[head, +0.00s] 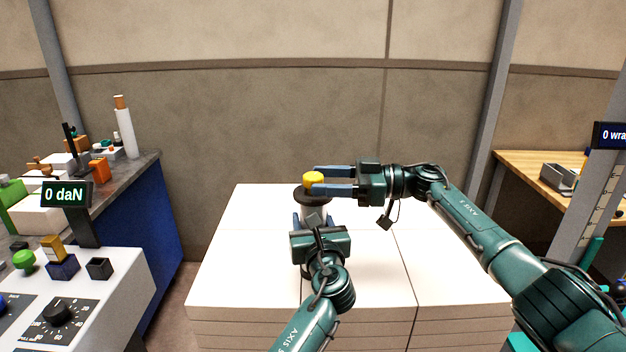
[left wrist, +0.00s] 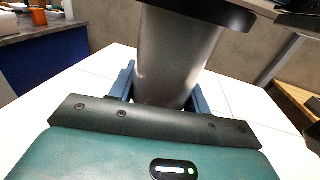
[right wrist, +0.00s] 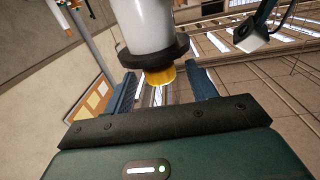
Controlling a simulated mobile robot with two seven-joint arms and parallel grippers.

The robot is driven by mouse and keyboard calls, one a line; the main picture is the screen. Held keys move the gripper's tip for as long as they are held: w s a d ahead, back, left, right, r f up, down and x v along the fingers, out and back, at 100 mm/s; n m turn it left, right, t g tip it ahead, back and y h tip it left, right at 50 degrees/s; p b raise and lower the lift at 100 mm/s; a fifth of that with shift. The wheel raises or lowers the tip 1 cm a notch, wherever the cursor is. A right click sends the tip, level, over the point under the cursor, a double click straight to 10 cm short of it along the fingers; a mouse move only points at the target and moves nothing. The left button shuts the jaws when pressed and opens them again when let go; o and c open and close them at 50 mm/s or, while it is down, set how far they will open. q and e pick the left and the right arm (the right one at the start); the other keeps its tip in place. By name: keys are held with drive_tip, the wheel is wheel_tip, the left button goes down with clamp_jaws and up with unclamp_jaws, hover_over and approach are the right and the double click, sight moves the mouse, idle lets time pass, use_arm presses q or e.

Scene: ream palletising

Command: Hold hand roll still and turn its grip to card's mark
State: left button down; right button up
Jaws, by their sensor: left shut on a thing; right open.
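The hand roll (head: 314,212) stands upright on the white stack, with a pale grey body, a dark flange and a yellow grip (head: 313,177) on top. My left gripper (head: 312,219) is shut on its body, one finger on each side; the body also fills the left wrist view (left wrist: 172,58). My right gripper (head: 316,180) is open at the yellow grip, coming from the right. In the right wrist view the yellow grip (right wrist: 160,77) sits between the two spread fingers, with a gap on both sides. I cannot make out the card or its mark.
The white stack's top (head: 255,245) is clear around the roll. At left stand a control panel with a "0 daN" display (head: 65,194) and a cluttered bench (head: 146,168). At right are a wooden table (head: 530,168) and another display (head: 610,135).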

drive_tip(key=shift+w+a, duration=0.1)
drive_tip(key=shift+a, duration=1.3)
drive_tip(key=shift+c, duration=0.4)
drive_tip(key=c, duration=0.9)
